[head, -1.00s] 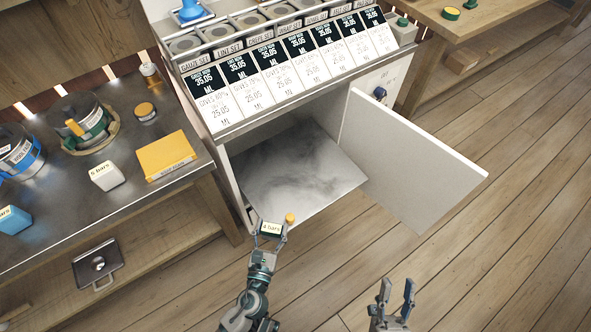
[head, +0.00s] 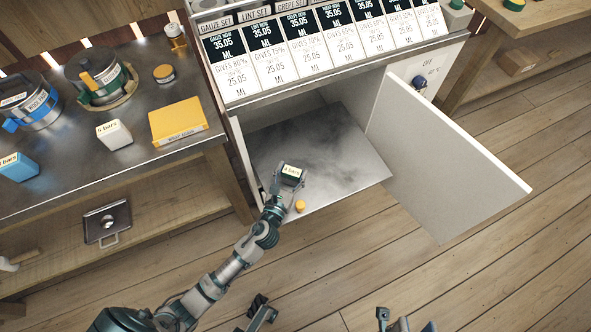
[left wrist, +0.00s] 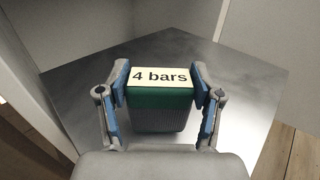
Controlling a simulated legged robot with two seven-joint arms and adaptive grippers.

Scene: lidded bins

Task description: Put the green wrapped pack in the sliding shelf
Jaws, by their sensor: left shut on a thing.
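The green wrapped pack (head: 291,174), with a pale "4 bars" label, is between the fingers of my left gripper (head: 290,182). The left wrist view shows both fingers on the sides of the pack (left wrist: 160,98). The pack is over the front left part of the grey metal sliding shelf (head: 335,150), which sticks out of the open cabinet. I cannot tell whether it touches the shelf. The shelf also shows in the left wrist view (left wrist: 245,90). My right gripper (head: 405,322) is at the bottom edge, partly cut off, fingertips apart and empty.
The white cabinet door (head: 450,165) stands open to the right. A yellow round knob (head: 300,206) is at the shelf's front edge. The left workbench (head: 90,165) holds a yellow box (head: 178,122), a white pack (head: 114,134), a blue pack (head: 18,167) and pots.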

